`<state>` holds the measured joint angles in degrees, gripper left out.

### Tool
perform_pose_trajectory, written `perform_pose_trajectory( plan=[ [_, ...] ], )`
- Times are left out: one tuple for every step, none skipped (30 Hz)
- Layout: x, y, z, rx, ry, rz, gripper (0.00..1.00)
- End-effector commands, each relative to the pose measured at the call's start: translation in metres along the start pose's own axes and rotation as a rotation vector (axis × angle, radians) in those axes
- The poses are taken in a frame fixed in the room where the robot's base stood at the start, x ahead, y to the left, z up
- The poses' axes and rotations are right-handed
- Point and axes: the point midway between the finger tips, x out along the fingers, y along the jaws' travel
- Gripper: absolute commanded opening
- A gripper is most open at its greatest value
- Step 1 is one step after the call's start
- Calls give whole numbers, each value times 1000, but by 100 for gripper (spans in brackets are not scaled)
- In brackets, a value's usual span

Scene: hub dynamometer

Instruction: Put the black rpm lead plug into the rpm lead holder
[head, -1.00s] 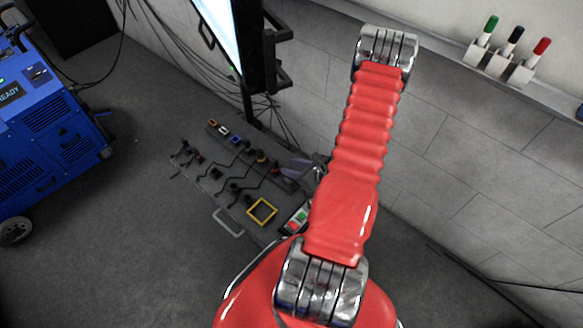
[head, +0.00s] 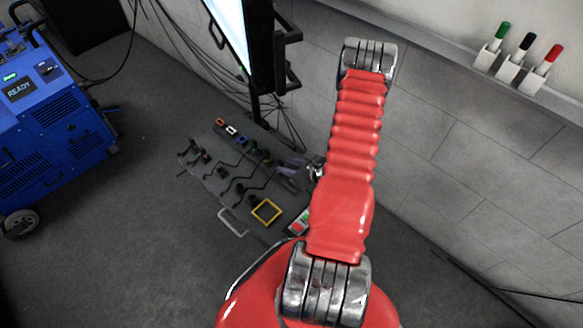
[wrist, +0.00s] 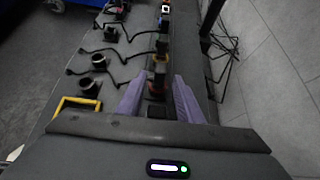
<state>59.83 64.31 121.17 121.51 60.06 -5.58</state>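My gripper (wrist: 158,82) is open, its two purple fingers apart low over the cart top; its fingers also show in the head view (head: 293,167), partly behind my arm. A dark plug-like piece with a reddish part (wrist: 157,88) shows between the fingers, with a gap on either side. A black square piece (wrist: 157,111) lies nearer the palm. Several black round or square pieces stand to the left, including one (wrist: 98,61) and another (wrist: 90,86), with black leads beside them. No label is readable, so I cannot tell which is the rpm plug or its holder.
A row of coloured sockets runs ahead, with a white one (wrist: 165,9) and a blue one (wrist: 163,24). A yellow square frame (head: 266,211) sits on the cart (head: 205,180). A monitor (head: 262,60) stands behind; a blue machine (head: 60,120) is at left.

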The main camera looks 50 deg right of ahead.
Motion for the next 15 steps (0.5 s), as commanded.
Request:
perform_pose_trajectory(
  plan=[
    [5,0,0,-1,0,2,33],
    [8,1,0,0,0,2,33],
    [11,1,0,-1,0,3,33],
    [13,1,0,-1,0,3,33],
    [16,1,0,-1,0,2,33],
    [19,0,0,-1,0,1,33],
    [21,0,0,-1,0,1,33],
    [23,0,0,-1,0,1,33],
    [25,1,0,0,1,2,33],
    [27,1,0,0,1,2,33],
    [28,1,0,-1,1,2,33],
    [29,1,0,-1,1,2,33],
    [30,1,0,-1,0,2,33],
    [30,1,0,-1,0,1,33],
    [31,0,0,-1,0,1,33]
  ],
)
